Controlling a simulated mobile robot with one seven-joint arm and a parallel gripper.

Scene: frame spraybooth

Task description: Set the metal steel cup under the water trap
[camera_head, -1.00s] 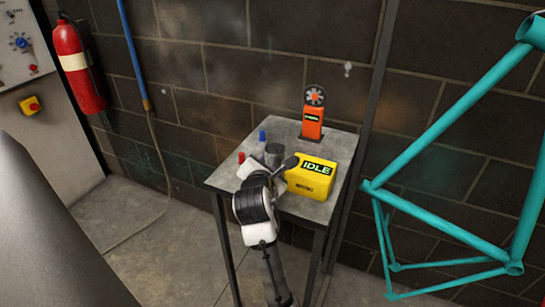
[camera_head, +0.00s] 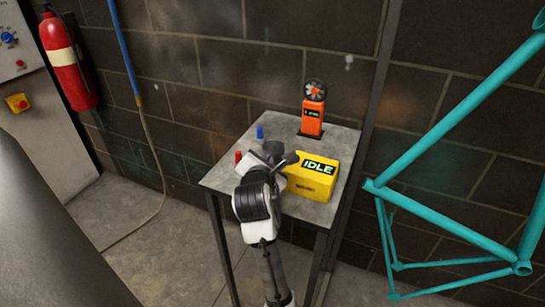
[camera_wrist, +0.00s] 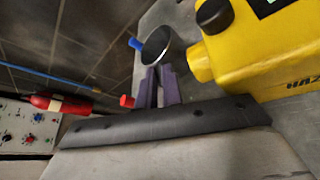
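The metal steel cup (camera_head: 262,148) stands on the small grey table, partly hidden by my gripper in the head view. In the wrist view its round dark mouth (camera_wrist: 157,44) shows just past my fingertips. My gripper (camera_head: 276,156) is low over the table at the cup's near side. In the wrist view my gripper's two fingers (camera_wrist: 158,72) are apart, with a gap between them, and their tips overlap the cup's lower part. I cannot tell whether they touch it. I cannot make out a water trap in these views.
On the table (camera_head: 218,181), a yellow IDLE box (camera_head: 311,178) stands close right of my gripper. An orange meter (camera_head: 313,112) stands behind; small blue (camera_head: 260,132) and red (camera_head: 238,156) pieces are close left. A blue pipe (camera_head: 122,45) runs down the wall. A teal frame (camera_head: 450,125) hangs right.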

